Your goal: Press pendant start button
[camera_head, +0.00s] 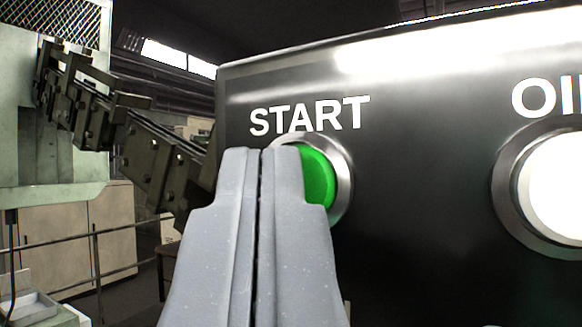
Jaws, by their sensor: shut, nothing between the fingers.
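The black pendant panel (420,190) fills the right of the view. The green start button (319,178) sits in a silver ring under the white word START. My gripper (260,152) is shut and empty, its two grey fingers side by side. The fingertips are in front of the left part of the button and hide it, along with much of the ring. I cannot tell whether the tips touch the button or stop short of it.
A white button (557,188) in a silver ring is on the same panel at the right, under a label cut off by the frame. At the left are a dark metal chute (150,150), a pale green machine (40,130), a railing and beige cabinets (80,230).

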